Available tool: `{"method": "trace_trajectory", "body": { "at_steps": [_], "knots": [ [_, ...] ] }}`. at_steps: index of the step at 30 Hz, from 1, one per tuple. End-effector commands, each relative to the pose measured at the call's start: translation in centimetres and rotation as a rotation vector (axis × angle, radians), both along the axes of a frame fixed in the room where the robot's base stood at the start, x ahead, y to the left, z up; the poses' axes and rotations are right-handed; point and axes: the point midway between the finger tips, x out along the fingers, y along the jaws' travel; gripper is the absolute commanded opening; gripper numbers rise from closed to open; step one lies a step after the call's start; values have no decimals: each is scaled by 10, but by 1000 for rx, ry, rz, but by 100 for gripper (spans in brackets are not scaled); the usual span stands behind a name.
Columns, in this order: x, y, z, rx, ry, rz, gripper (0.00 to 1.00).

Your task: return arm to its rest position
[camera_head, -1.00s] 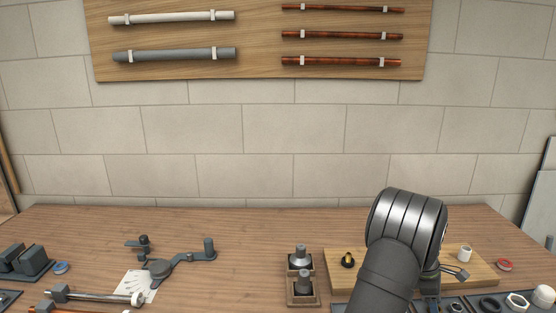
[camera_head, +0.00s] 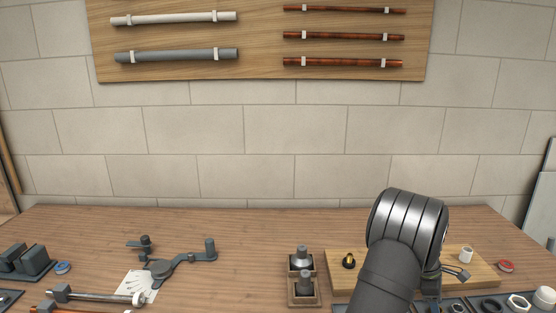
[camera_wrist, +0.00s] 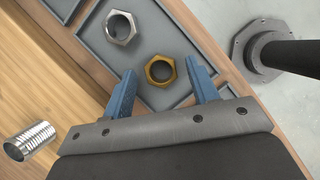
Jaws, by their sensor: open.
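My gripper (camera_wrist: 160,67) shows in the wrist view with its two blue fingers apart. Nothing is held between them. A brass hex nut (camera_wrist: 149,78) lies in a grey compartment tray (camera_wrist: 178,22), and it appears between the fingertips in the picture. I cannot tell the height of the fingers above it. A silver hex nut (camera_wrist: 109,32) lies in the same tray, farther up the picture. In the head view my arm bends over the right side of the bench, and its wrist hides most of the gripper.
A wooden board (camera_head: 345,283) lies under and behind my arm. Two small fittings in wooden holders (camera_head: 303,300) stand left of it. A dark lever tool (camera_head: 185,262) lies on the bench's left side. A threaded metal fitting (camera_wrist: 35,139) lies left of the gripper. The back middle is clear.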

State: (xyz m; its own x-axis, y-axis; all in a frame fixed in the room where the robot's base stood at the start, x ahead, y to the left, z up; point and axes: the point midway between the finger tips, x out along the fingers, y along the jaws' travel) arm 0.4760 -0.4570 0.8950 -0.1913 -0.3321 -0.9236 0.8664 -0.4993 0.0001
Motion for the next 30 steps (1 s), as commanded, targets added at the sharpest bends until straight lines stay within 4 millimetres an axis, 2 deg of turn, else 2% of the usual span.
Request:
{"method": "trace_trajectory", "body": {
  "at_steps": [3,17,21,30],
  "knots": [
    [7,10,23,-3,-4,2,54],
    [24,40,109,-2,-3,2,54],
    [16,30,77,2,4,-1,54],
    [5,10,22,2,3,-2,54]
  ]
}}
